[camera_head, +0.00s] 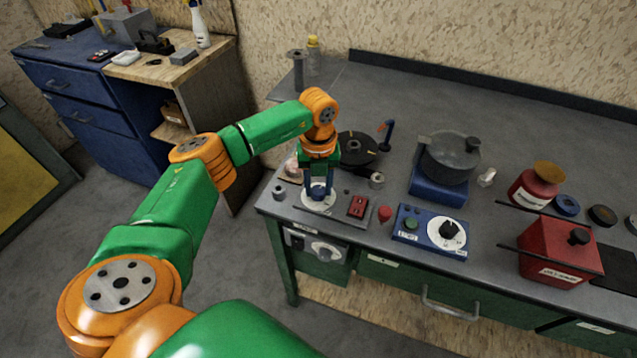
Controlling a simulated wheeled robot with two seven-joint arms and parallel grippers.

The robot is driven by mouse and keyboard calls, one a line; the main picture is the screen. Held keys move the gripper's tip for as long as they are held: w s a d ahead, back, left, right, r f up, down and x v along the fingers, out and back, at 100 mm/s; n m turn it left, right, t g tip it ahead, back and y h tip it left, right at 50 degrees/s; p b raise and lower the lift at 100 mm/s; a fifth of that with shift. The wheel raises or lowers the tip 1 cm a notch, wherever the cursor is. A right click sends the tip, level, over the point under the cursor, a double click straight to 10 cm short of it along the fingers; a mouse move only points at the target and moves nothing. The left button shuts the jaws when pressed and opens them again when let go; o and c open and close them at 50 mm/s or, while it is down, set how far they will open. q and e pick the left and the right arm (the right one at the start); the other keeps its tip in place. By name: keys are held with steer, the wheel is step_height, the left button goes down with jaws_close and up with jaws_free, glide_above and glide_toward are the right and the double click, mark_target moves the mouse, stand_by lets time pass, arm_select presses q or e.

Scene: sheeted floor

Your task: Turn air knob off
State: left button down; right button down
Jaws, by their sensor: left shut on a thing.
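My left gripper (319,188) points straight down at the near left corner of the workbench. It is shut on a knob standing on a white round dial (309,203); the fingers hide most of the knob. The dial sits on a grey panel with a red switch (357,206) to its right. I cannot read any air label from here. Another dark knob on a white dial (448,233) sits on a blue box to the right. My right gripper is out of view.
A black round plate (360,150) lies just behind the gripper. A grey pot (449,157) stands on a blue base. A red ball-topped lever (385,214) and a red box (556,250) are to the right.

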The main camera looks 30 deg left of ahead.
mark_target(318, 189)
arm_select(q)
steer(key=shift+n+p, duration=0.35)
steer(key=shift+n, duration=1.25)
steer(key=shift+c, duration=2.2)
jaws_free()
step_height(318, 189, up, 6)
steer(key=shift+w+r+b, duration=0.1)
steer(key=shift+b, duration=0.65)
steer(key=shift+r, duration=0.45)
